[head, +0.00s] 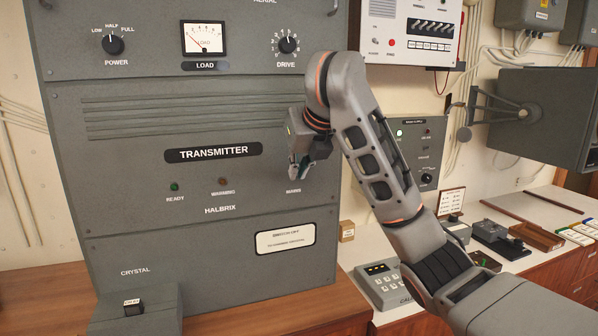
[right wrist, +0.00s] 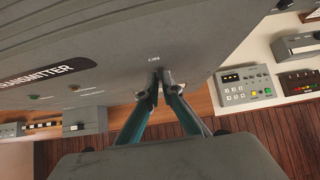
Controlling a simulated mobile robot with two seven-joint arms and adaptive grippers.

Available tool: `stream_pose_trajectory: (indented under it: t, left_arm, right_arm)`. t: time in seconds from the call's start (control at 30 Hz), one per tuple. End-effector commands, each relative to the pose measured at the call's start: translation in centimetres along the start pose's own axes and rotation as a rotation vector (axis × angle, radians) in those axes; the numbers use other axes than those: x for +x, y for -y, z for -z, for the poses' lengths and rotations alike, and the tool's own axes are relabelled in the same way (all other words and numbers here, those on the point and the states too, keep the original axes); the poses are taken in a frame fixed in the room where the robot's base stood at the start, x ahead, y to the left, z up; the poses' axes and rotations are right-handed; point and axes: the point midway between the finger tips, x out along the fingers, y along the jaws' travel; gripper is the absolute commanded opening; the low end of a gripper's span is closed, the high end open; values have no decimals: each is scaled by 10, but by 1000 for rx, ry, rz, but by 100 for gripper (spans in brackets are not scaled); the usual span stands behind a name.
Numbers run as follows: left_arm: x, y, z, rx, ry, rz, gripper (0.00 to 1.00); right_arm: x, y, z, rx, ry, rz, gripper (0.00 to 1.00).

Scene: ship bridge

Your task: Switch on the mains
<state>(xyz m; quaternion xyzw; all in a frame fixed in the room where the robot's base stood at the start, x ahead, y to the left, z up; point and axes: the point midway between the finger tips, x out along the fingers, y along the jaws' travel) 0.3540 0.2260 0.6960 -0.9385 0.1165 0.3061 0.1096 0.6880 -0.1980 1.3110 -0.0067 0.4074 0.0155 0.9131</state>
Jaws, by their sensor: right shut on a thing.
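The grey transmitter cabinet (head: 130,160) fills the left and middle of the head view. Its MAINS label (head: 293,190) is at the right side of the front panel, just below my right gripper (head: 298,170). In the right wrist view my right gripper (right wrist: 160,82) has its fingertips close together against the panel beside that label. It is shut on the mains switch, which the fingers mostly hide; its position cannot be told. My left gripper is not in view.
A wooden desk (head: 240,310) runs below the cabinet. To the right stand a keypad box (head: 382,284), a wall control box (head: 420,150) and a grey loudspeaker (head: 535,115). A sloped crystal unit (head: 150,312) juts out at the cabinet's lower left.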

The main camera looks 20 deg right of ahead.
Motion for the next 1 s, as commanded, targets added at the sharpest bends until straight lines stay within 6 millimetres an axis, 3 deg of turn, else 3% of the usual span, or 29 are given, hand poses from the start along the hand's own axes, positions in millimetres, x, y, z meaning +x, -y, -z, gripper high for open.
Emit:
stream_pose_trajectory:
  t: [0.47, 0.53, 1.0]
  left_arm:
    - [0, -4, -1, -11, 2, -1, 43]
    - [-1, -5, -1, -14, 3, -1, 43]
    - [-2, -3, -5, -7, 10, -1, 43]
  right_arm:
    - [0, 0, -1, 0, -13, 1, 0]
    - [0, 0, -1, 0, -13, 1, 21]
    - [-6, 1, -2, 0, -9, 2, 22]
